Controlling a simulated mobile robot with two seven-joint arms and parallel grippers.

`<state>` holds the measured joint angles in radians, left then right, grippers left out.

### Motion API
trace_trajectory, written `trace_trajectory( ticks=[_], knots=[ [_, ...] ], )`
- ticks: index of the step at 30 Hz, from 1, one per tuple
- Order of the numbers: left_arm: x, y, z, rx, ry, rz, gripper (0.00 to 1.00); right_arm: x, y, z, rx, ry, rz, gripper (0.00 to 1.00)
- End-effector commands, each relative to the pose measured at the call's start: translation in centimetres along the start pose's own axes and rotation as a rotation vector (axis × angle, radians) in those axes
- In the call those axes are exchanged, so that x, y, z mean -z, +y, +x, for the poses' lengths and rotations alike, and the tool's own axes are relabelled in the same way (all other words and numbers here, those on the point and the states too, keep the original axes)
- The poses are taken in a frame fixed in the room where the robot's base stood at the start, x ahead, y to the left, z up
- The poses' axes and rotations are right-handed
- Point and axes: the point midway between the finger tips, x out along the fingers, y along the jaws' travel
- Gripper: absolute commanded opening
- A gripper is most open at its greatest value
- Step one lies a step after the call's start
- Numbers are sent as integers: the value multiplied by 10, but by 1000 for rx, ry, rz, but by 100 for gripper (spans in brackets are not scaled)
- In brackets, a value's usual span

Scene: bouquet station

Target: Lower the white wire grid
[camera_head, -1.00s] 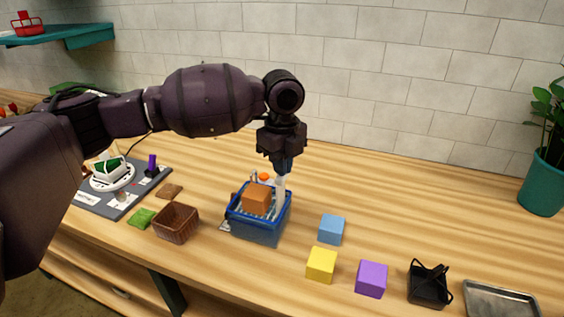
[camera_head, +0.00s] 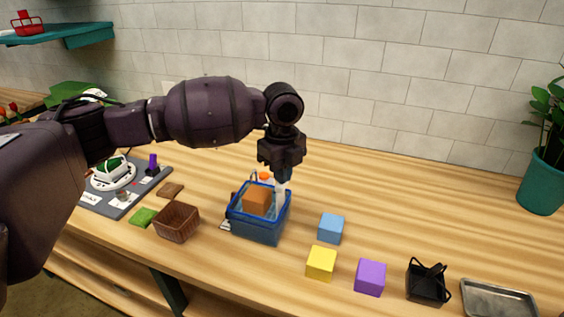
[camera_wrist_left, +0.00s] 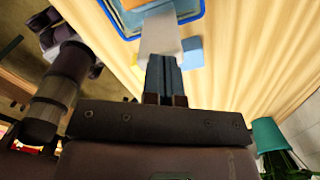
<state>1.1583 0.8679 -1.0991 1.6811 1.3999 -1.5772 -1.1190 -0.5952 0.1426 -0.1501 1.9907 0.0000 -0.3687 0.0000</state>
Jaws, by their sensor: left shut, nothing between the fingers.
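The blue basket (camera_head: 257,229) stands on the wooden counter with an orange block (camera_head: 257,199) in its top. A pale upright piece (camera_head: 283,194) shows at the basket's right back side, directly under my left gripper (camera_head: 284,178). I take it to be part of the white wire grid, but its mesh is not clear. In the left wrist view, the shut fingers (camera_wrist_left: 161,62) point at this pale piece, beside the basket rim (camera_wrist_left: 191,14). The fingers hold nothing; whether their tips touch the piece cannot be told. My right gripper is not in view.
A brown basket (camera_head: 176,223) stands left of the blue one. Light-blue (camera_head: 331,228), yellow (camera_head: 321,263) and purple (camera_head: 370,277) blocks, a black basket (camera_head: 427,285) and a metal tray (camera_head: 499,299) lie to the right. The counter behind them is clear.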

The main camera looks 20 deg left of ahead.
Motion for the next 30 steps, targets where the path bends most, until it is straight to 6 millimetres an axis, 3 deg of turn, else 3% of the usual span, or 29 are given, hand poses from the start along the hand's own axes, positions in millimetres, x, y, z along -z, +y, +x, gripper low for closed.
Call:
trace_trajectory(
  ticks=[11,30],
  knots=[
    [0,0,4,-1,0,0,0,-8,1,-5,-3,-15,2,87],
    [0,0,21,-1,1,0,0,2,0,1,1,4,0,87]
  ],
)
